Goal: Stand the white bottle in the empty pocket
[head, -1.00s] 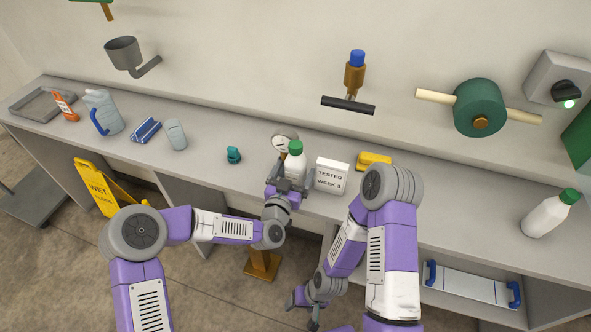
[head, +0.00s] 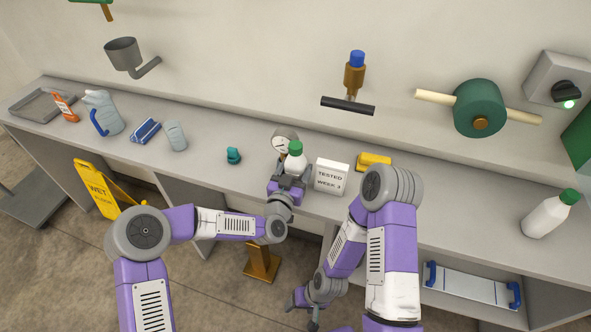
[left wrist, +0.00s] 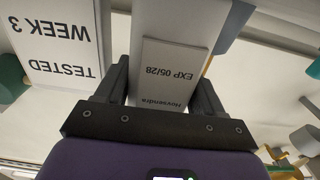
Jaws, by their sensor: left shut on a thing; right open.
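A white bottle (head: 294,163) with a green cap (head: 295,148) is held by my left gripper (head: 288,184) at the middle of the bench. It looks close to upright, and the gripper hides its lower part. In the left wrist view the bottle (left wrist: 172,72) is between the two dark fingers, its label reading EXP 05/28 upside down. My right gripper (head: 303,308) hangs low in front of the bench, open and empty. I cannot make out an empty pocket.
A white sign reading TESTED WEEK 3 (head: 331,177) stands just right of the held bottle. A round gauge (head: 284,141) is behind it. A teal item (head: 233,155) and a yellow item (head: 374,161) lie nearby. A grey tray (head: 22,112) is far left. The bench right of centre is mostly clear.

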